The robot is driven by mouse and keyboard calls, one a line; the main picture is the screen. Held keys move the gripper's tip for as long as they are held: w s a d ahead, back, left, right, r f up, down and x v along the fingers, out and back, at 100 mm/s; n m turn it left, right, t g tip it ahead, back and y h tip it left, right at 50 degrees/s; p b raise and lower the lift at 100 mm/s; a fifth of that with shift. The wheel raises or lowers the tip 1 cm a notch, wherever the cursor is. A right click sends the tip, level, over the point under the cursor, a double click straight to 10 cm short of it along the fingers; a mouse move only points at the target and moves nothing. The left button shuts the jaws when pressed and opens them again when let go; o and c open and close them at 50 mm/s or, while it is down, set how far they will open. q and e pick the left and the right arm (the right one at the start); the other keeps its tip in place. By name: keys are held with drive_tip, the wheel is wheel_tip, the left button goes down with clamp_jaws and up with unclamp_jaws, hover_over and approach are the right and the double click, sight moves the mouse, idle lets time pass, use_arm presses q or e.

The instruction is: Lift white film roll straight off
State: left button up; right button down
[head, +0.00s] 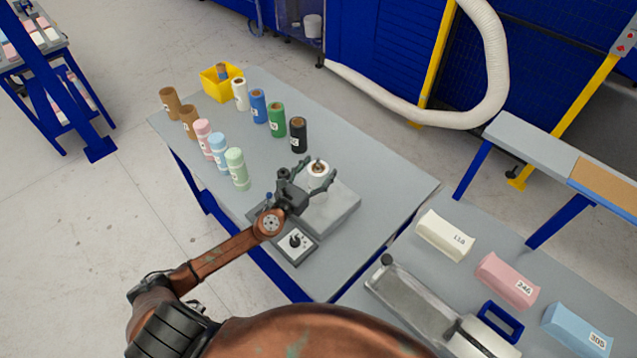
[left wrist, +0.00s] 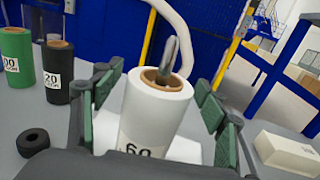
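The white film roll (head: 317,175) stands upright on a grey block-like base (head: 338,208) on the table. In the left wrist view the white roll (left wrist: 152,118) has a brown core with a metal spindle (left wrist: 168,58) rising out of it. Its label is partly cut off. My left gripper (head: 318,170) is at the roll with its fingers spread on either side. In the left wrist view, gaps show between the green-padded fingers and the roll. The roll's lower part is hidden by the gripper. My right gripper is in neither view.
Several rolls stand at the back left, including black (head: 298,134), green (head: 277,119) and another white one (head: 240,94), near a yellow bin (head: 213,84). A control box (head: 295,243) sits beside the base. Foam blocks lie on the right bench. The table's right part is clear.

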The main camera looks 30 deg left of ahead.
use_arm(q)
drive_tip(key=shift+r, duration=0.1)
clamp_jaws()
idle(0.6)
